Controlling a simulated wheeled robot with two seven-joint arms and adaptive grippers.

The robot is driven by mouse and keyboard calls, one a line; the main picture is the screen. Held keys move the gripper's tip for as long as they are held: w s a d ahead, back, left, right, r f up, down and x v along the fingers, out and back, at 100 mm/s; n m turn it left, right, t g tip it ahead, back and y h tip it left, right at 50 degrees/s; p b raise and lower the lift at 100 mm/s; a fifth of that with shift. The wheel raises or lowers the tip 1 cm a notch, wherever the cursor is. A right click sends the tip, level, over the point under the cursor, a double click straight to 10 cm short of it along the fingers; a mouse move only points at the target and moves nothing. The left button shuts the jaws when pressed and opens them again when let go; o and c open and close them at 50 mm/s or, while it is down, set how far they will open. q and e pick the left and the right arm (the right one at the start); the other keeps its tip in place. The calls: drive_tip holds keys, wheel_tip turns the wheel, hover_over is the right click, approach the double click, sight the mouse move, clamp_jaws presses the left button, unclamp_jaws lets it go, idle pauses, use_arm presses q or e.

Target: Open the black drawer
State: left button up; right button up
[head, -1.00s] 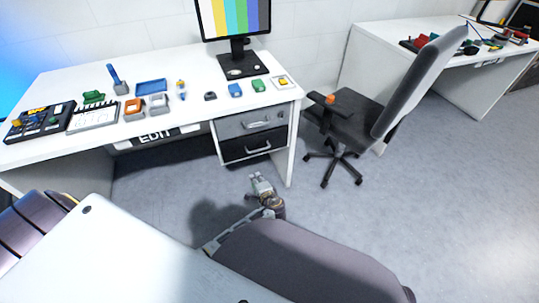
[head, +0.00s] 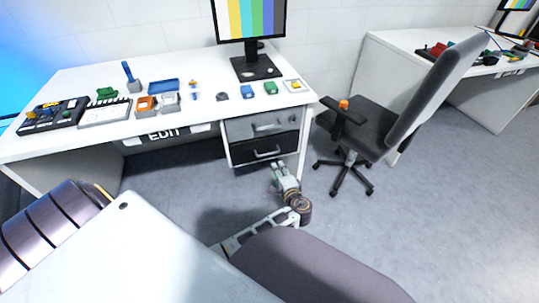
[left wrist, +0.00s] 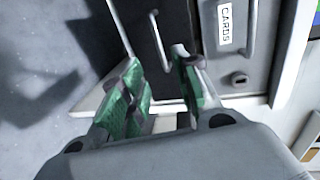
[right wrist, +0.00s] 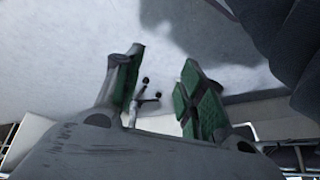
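The black drawer (head: 244,153) is under the right end of the white desk, below a grey drawer (head: 243,129). It looks shut and has a pale bar handle (head: 267,154). My left gripper (head: 275,169) is just in front of and below that handle, apart from it. In the left wrist view, my left gripper (left wrist: 160,85) is open with green finger pads. The black drawer's handle (left wrist: 122,30) runs beyond the fingertips, with nothing visibly gripped. My right gripper (right wrist: 160,65) is open and empty in the right wrist view, and does not show in the head view.
The desk (head: 75,90) holds a monitor (head: 248,22), a control panel (head: 50,116) and several small coloured items. An office chair (head: 370,130) stands right of the drawers. The floor (head: 400,225) before them is clear.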

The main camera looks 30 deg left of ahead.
sight(269, 154)
use_arm(q)
drive_tip(key=shift+b+x, duration=1.95)
drive_tip(key=shift+x, duration=4.75)
use_arm(e)
wheel_tip(269, 154, down, 8)
drive_tip(key=a+t+y, duration=0.1)
drive_tip(key=a, duration=0.1)
drive_tip(key=shift+w+f+m+t, duration=0.2)
drive_tip(key=shift+w+m+t, duration=0.1)
drive_tip(key=shift+w+m, duration=0.1)
use_arm(q)
clamp_jaws()
